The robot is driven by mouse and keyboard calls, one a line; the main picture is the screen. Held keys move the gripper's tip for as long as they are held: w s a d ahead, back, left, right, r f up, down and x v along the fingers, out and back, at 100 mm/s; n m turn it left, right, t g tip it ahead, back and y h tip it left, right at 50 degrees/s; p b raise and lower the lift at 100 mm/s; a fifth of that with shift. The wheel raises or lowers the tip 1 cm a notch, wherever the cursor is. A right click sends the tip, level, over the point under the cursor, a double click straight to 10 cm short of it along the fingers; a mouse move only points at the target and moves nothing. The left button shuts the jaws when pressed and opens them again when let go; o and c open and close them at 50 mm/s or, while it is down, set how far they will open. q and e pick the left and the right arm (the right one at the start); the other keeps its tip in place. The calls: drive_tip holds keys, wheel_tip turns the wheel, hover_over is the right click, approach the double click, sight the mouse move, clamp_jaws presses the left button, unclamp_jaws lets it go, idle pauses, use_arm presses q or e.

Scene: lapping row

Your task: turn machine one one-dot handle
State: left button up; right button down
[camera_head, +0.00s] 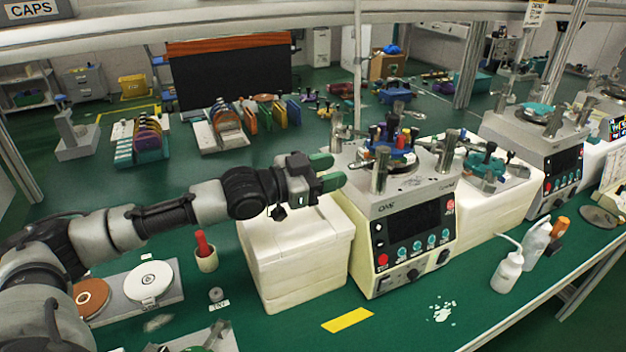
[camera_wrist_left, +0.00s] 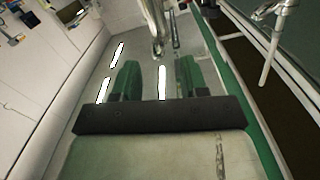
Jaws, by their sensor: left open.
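The machine marked ONE (camera_head: 410,210) stands on the green bench, a cream box with a dark front panel of buttons and knobs. Metal posts and coloured parts stand on its top. Small dark handles, one being a front handle (camera_head: 413,275), sit low on its front; I cannot make out a one-dot mark on any. My left gripper (camera_head: 327,171) is open and empty, its green fingers at the machine's upper left edge. In the left wrist view the fingers (camera_wrist_left: 157,82) are apart, with a metal post (camera_wrist_left: 154,25) beyond them. My right gripper is not in view.
A white block (camera_head: 295,255) stands left of the machine, below my left arm. Another machine (camera_head: 540,150) stands to the right. A white bottle (camera_head: 508,270) and a yellow strip (camera_head: 347,320) are on the bench. The bench before the machine is mostly clear.

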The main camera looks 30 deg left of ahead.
use_arm(q)
drive_tip(key=shift+b+v, duration=0.35)
drive_tip(key=shift+v, duration=1.6)
